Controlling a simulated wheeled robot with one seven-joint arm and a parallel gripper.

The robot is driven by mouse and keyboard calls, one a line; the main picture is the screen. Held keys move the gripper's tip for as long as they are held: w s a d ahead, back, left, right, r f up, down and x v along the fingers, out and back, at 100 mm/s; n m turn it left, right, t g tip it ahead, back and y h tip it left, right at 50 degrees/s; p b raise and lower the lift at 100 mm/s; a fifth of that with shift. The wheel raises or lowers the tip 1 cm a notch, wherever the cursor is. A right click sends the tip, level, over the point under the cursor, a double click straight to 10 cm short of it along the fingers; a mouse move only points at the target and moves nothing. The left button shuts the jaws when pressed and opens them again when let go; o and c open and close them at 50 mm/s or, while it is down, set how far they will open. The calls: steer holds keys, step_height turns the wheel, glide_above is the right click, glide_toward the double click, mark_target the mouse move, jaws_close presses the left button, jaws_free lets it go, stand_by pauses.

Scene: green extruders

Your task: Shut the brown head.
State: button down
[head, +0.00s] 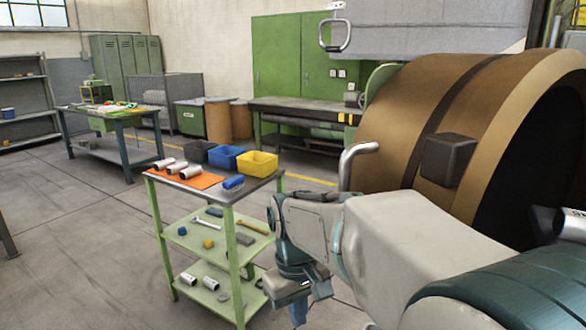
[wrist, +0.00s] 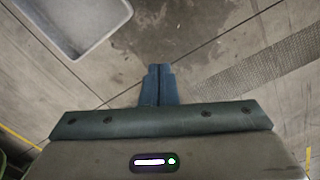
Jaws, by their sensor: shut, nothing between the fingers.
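The brown head (head: 415,110) is a large round drum-like part at the right of the head view. A dark band and a dark block are on its side, and its dark hollow opening faces right. I cannot tell how far it stands open, as my arm covers its lower part. A bent grey metal handle (head: 352,160) shows at its left edge. My gripper (head: 299,312) points down in front of the head, low and to its left, apart from it. In the wrist view my gripper (wrist: 158,72) has its fingers together with nothing between them, above the floor.
A green trolley (head: 238,190) with bins, tubes and tools stands just left of my arm. A workbench (head: 300,112) and green cabinets stand behind. A pale tray-like thing (wrist: 112,30) lies at the wrist view's upper left. The left floor is largely clear.

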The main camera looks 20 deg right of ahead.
steer(key=w+d+r+n+g+p, duration=0.1)
steer(key=w+d+r+p, duration=0.15)
steer(key=r+p, duration=0.5)
steer(key=w+d+r+p, duration=0.1)
steer(key=w+r+p, duration=0.3)
steer(key=r, duration=0.7)
steer(key=w+d+r+n+g+p, duration=0.1)
steer(key=w+d+r+p, duration=0.1)
steer(key=r+p, duration=0.6)
steer(key=s+d+f+p, duration=0.1)
steer(key=s+f, duration=0.5)
steer(key=f, duration=0.2)
steer(key=shift+s+d+h+p, duration=0.2)
steer(key=shift+d+h+p, duration=0.1)
steer(key=shift+d+h, duration=0.1)
